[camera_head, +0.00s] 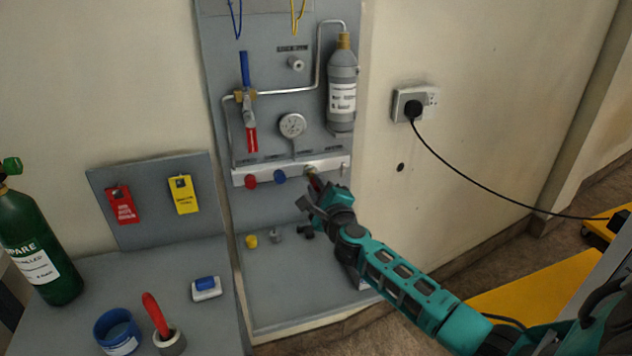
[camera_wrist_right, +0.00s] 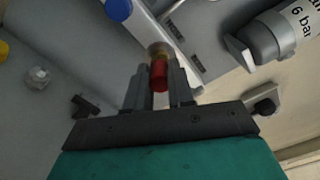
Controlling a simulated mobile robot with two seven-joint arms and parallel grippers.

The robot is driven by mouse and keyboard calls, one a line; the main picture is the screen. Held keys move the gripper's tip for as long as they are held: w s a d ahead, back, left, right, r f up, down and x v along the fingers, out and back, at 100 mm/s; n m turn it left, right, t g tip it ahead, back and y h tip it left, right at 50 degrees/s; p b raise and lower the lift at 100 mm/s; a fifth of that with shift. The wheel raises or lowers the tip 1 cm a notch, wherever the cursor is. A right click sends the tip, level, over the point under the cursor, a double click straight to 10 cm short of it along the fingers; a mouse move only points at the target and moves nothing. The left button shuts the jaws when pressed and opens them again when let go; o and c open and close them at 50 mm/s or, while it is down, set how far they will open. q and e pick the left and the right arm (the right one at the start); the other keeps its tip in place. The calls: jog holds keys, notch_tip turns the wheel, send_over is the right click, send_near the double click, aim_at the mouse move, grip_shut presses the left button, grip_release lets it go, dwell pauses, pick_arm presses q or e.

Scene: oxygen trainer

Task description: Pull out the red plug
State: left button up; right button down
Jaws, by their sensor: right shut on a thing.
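The red plug (camera_wrist_right: 159,74) is between the two fingers of my right gripper (camera_wrist_right: 160,85) in the right wrist view. The gripper is shut on it. The plug's far end meets a brass fitting (camera_wrist_right: 160,50) on the white manifold bar; I cannot tell how deep it sits. In the head view my right gripper (camera_head: 315,194) is at the right part of the manifold bar (camera_head: 330,164), and the plug is mostly hidden by the fingers. Another red cap (camera_head: 250,182) and a blue cap (camera_head: 280,176) sit further left on the bar. My left gripper is out of view.
A grey cylinder (camera_head: 342,95) and a gauge (camera_head: 292,125) are mounted above the bar. A yellow cap (camera_head: 251,241) and small fittings lie below on the grey panel base.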

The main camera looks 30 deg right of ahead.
aim_at(318, 189)
jog(key=shift+p+v, duration=0.7)
jog(key=shift+v, duration=1.85)
jog(key=shift+w+a, duration=0.1)
jog(key=shift+a, duration=0.05)
